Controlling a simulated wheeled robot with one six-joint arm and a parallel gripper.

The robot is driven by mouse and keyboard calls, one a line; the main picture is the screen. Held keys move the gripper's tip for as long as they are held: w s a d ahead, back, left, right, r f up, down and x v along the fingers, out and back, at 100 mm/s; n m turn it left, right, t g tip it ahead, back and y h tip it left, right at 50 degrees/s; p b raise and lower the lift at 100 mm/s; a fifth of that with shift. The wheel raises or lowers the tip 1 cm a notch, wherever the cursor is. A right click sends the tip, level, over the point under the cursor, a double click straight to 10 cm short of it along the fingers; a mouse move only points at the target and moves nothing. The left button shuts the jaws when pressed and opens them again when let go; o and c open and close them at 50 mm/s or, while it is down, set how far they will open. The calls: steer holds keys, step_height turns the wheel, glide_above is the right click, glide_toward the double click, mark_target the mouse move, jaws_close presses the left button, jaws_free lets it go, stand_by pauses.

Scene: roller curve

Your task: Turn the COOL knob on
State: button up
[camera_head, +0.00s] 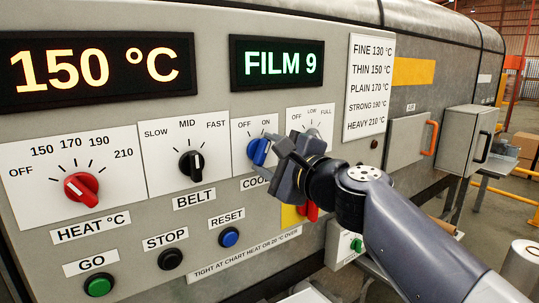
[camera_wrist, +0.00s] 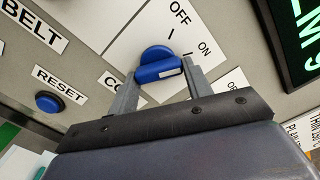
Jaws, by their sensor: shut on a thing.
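The blue COOL knob (camera_head: 257,151) sits on the white OFF/ON plate (camera_head: 241,128) of the machine panel. In the wrist view, the knob (camera_wrist: 158,60) has a raised bar with a white mark near its right end. The bar is roughly in line with the tick by ON. My gripper (camera_head: 272,156) is at the knob from the right in the head view. In the wrist view, my gripper (camera_wrist: 158,74) has its two fingers at the ends of the bar, shut on the knob. The COOL label is partly hidden by the gripper.
The black BELT knob (camera_head: 191,166) and red HEAT knob (camera_head: 81,189) are to the left. The blue RESET button (camera_head: 228,237) is below. An OFF/LOW/FULL dial plate (camera_head: 311,121) is close on the right, its lower part behind my arm. An orange-handled box (camera_head: 408,145) stands further right.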

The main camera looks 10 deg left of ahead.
steer(key=o, duration=1)
steer(key=shift+c, duration=0.2)
steer(key=shift+d, duration=0.1)
steer(key=b+v, duration=0.1)
steer(key=v, duration=0.9)
steer(key=shift+s+d, duration=0.2)
steer(key=shift+s, duration=0.1)
steer(key=shift+w+a, duration=0.1)
steer(key=shift+a, duration=0.05)
steer(key=p+x, duration=0.1)
steer(key=x, duration=0.9)
steer(key=shift+w+a, duration=0.15)
steer(key=shift+w, duration=0.1)
